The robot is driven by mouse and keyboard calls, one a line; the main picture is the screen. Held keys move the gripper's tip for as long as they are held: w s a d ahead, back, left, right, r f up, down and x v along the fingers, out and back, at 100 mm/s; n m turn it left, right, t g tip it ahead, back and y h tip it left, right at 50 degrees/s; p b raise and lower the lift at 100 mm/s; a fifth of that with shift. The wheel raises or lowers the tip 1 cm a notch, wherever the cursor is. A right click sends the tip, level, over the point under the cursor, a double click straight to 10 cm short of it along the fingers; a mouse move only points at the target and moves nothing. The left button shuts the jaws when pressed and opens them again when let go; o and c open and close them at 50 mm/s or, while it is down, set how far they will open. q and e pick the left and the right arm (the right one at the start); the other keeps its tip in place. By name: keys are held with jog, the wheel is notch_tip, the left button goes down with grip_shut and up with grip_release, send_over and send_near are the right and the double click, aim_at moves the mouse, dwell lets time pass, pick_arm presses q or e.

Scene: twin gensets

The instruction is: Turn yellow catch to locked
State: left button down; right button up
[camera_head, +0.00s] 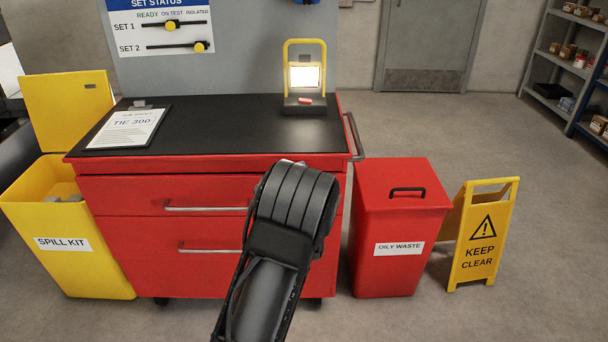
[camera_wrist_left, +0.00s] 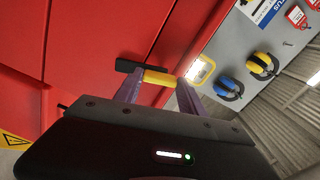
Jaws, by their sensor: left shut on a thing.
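The yellow catch (camera_wrist_left: 158,77) shows in the left wrist view as a short yellow bar. A black piece (camera_wrist_left: 127,66) adjoins its left end, against the red cabinet front. My left gripper (camera_wrist_left: 161,80) has one finger on each side of the yellow bar and is shut on it. In the head view my left arm covers the catch and the gripper fingers. I cannot read a locked or unlocked mark. My right gripper is in neither view.
The red cabinet (camera_head: 125,235) has a black top with a clipboard (camera_head: 128,128) and a lit yellow lamp (camera_head: 304,75). The yellow spill kit bin (camera_head: 75,270) stands left. A red oily waste bin (camera_head: 398,215) and keep-clear sign (camera_head: 482,232) stand right. The floor beyond is clear.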

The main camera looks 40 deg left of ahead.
pick_arm(q)
jog(key=shift+m+p, duration=0.5)
jog(key=shift+m, duration=1.1)
jog(key=c, duration=0.7)
grip_release()
jog(key=v, duration=0.8)
jog(key=shift+w, duration=0.1)
